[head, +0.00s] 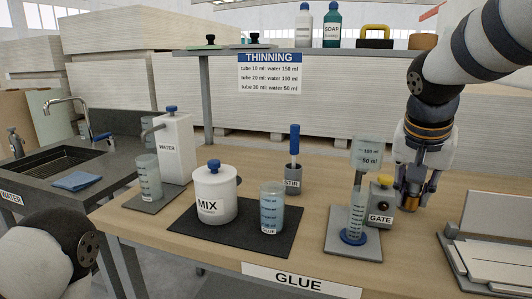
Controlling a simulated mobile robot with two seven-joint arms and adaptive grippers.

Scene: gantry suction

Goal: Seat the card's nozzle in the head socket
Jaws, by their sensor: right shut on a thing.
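My right gripper (412,200) hangs over the wooden bench right of the grey GATE box (382,194), fingers pointing down. It is shut on a small orange-brown thing (409,202), mostly hidden between the fingers, so I cannot tell what it is. A white-and-blue card (269,74) headed THINNING hangs from the shelf and lists tube and water amounts. I see no nozzle, gantry head or head socket that I can make out. Part of my left arm shows at the lower left; its gripper is out of the picture.
The GLUE bench (225,253) holds a white MIX pot (214,195), a GLUE beaker (271,212), a STIR holder (292,180) and a graduated tube (356,215) on a grey stand. White panels (495,262) lie at the right. A WATER dispenser (175,150) and sink are left.

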